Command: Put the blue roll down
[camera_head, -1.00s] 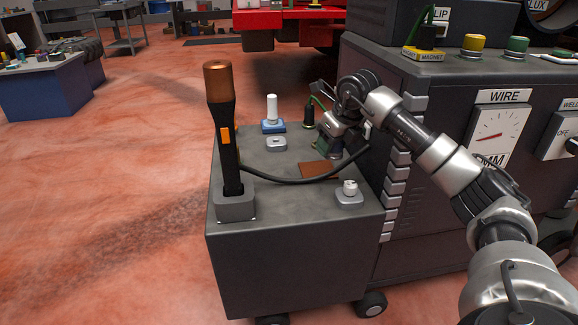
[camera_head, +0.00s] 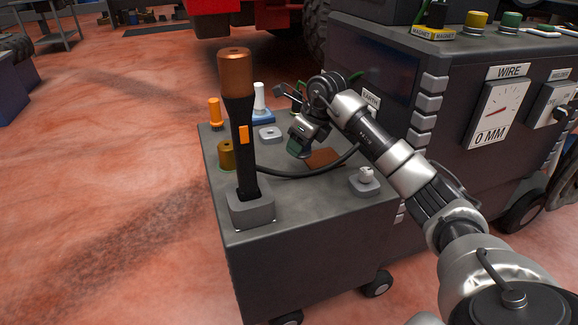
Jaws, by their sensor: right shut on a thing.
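My right gripper (camera_head: 299,142) is low over the dark cart top (camera_head: 310,207). It is shut on a small dark roll (camera_head: 296,147), the blue roll by the task's name. Only its lower part shows, dark green to blue, and the rest is hidden by the gripper. I cannot tell whether it touches the cart top. A white post on a blue base (camera_head: 263,117) stands behind and to the left of the gripper. My left gripper is not in view.
A torch-like handle with a copper tip (camera_head: 236,75) stands in a grey holder (camera_head: 251,209), its cable crossing the cart top. A brass cylinder (camera_head: 226,155), an orange post (camera_head: 214,112) and a brown plate (camera_head: 323,158) are nearby. The welder cabinet (camera_head: 455,80) stands right.

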